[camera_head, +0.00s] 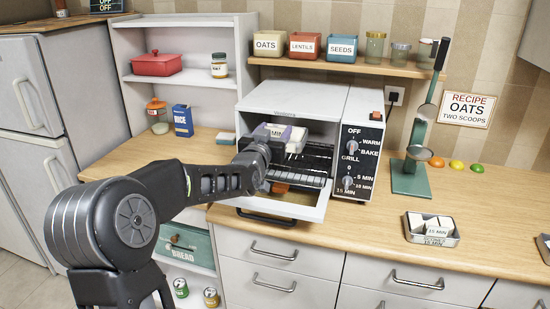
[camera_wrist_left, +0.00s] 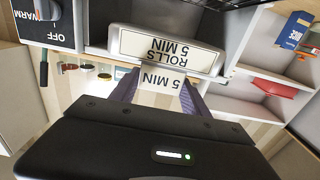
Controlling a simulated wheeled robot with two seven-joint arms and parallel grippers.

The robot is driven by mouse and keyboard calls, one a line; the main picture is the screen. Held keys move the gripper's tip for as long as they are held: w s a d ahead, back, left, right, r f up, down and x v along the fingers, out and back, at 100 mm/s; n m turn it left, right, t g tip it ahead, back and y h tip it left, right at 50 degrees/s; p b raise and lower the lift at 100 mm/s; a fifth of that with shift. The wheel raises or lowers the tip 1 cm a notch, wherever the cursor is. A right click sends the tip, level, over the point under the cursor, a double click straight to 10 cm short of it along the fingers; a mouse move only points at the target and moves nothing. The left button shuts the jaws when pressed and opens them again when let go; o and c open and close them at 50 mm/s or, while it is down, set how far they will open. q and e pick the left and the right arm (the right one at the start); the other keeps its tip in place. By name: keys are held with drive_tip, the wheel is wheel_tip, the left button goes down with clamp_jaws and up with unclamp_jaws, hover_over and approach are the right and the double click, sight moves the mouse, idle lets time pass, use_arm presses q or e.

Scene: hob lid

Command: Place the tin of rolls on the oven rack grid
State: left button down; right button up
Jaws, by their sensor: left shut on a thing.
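The tin of rolls (camera_head: 294,139) is at the open front of the toaster oven, over or on the dark oven rack grid (camera_head: 312,169); whether it touches the grid I cannot tell. My left gripper (camera_head: 274,140) is shut on the near side of the tin. In the left wrist view the tin (camera_wrist_left: 165,48) reads "ROLLS 5 MIN", with a smaller "5 MIN" label between the purple fingers of my gripper (camera_wrist_left: 160,88). My gripper and forearm hide part of the tin and rack. My right gripper is not in view.
The oven door (camera_head: 290,205) hangs open at the front. The control panel (camera_head: 358,150) is right of the opening. A second tin (camera_head: 432,232), marked 15 MIN, sits on the counter at right, near a green stand (camera_head: 408,180). The counter between is clear.

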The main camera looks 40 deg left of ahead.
use_arm(q)
drive_tip(key=shift+f, duration=1.95)
wheel_tip(320, 180, down, 4)
drive_tip(key=shift+f+p, duration=0.25)
drive_tip(key=shift+p, duration=0.3)
drive_tip(key=c, duration=0.5)
unclamp_jaws()
drive_tip(key=b+v, duration=0.3)
drive_tip(key=v, duration=0.9)
